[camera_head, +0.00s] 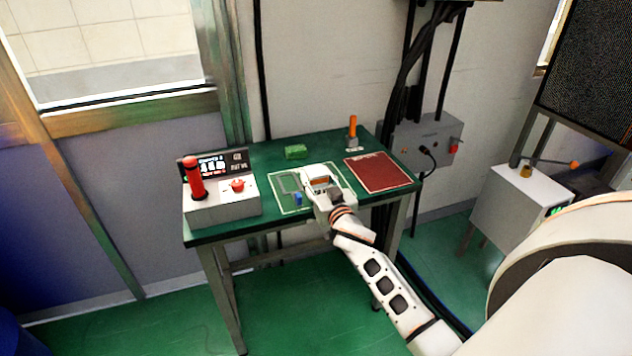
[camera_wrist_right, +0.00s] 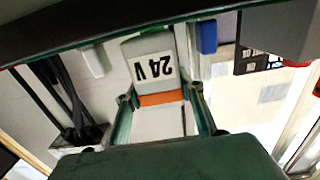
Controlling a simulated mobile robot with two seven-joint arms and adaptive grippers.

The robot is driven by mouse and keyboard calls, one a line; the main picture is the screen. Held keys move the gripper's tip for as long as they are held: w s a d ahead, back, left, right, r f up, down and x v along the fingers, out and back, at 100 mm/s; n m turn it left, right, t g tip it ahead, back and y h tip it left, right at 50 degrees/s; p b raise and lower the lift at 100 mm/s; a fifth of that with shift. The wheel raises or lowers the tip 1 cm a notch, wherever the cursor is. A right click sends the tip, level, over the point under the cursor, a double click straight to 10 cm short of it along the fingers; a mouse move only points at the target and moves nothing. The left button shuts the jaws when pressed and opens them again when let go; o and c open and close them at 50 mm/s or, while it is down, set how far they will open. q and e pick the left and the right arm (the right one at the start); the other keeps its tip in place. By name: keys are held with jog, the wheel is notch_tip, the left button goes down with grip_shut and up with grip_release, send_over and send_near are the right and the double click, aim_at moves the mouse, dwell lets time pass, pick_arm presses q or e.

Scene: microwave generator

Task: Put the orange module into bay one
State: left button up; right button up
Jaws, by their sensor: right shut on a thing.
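My right gripper (camera_head: 322,190) is over the green table, above a white-outlined area (camera_head: 291,209). It is shut on the orange module, which shows as a small orange patch between the fingers (camera_head: 320,181). In the right wrist view the fingers (camera_wrist_right: 162,104) flank the module's orange band (camera_wrist_right: 161,99). Beyond the band is a grey part with a "24 V" label, upside down in that view. The module's lower side is hidden, so I cannot tell whether it touches the table. No bay is clearly marked as bay one. My left gripper is not in view.
A blue piece (camera_head: 298,198) stands just left of the right gripper. A control box (camera_head: 222,207) with a red lever sits at the table's left.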

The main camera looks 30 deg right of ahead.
jog(key=shift+f, duration=0.15)
jog(key=shift+f, duration=0.15)
jog(key=o, duration=1.3)
